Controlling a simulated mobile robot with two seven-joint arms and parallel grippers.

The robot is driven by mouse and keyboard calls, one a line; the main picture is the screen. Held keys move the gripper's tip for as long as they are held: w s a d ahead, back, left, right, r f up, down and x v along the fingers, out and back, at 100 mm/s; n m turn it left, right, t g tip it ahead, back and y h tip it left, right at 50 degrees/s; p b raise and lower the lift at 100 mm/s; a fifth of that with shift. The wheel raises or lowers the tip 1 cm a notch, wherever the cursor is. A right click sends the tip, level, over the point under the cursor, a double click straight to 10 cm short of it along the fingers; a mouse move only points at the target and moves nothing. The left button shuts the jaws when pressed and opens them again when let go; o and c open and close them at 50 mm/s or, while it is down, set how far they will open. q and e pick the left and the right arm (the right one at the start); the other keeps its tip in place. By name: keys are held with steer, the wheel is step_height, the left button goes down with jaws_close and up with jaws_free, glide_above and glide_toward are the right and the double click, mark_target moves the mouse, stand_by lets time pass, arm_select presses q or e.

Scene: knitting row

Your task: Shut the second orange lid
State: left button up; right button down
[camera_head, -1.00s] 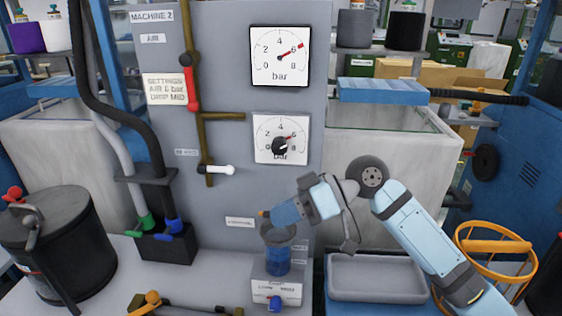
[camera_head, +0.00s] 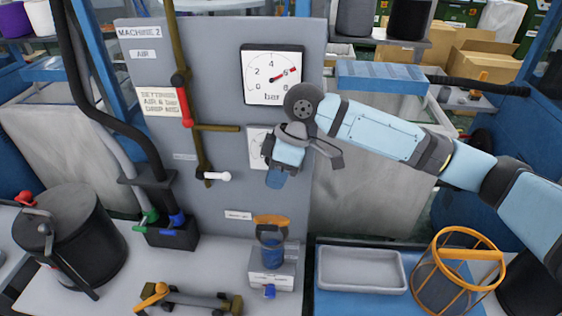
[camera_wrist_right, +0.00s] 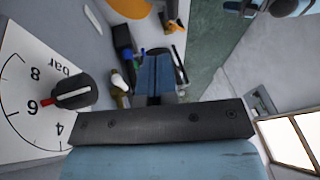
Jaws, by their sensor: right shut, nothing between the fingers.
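An orange lid (camera_head: 271,221) sits at the top of a blue-filled clear jar (camera_head: 273,252) on a grey block in front of the machine panel. It looks roughly level, but I cannot tell whether it is fully closed. My left gripper is not in view.
A black pot (camera_head: 75,240) stands left and an orange-handled fitting (camera_head: 155,295) lies in front. A grey tray (camera_head: 362,270) and an orange-rimmed basket (camera_head: 450,275) are at right.

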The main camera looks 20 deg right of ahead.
mark_target(264, 224)
steer(key=x, duration=0.3)
steer(key=s+x, duration=0.1)
steer(key=x, duration=0.2)
steer(key=shift+s, duration=0.1)
steer(key=shift+s+a+f, duration=0.15)
steer(key=shift+s+f, duration=0.3)
steer(key=shift+f, duration=0.2)
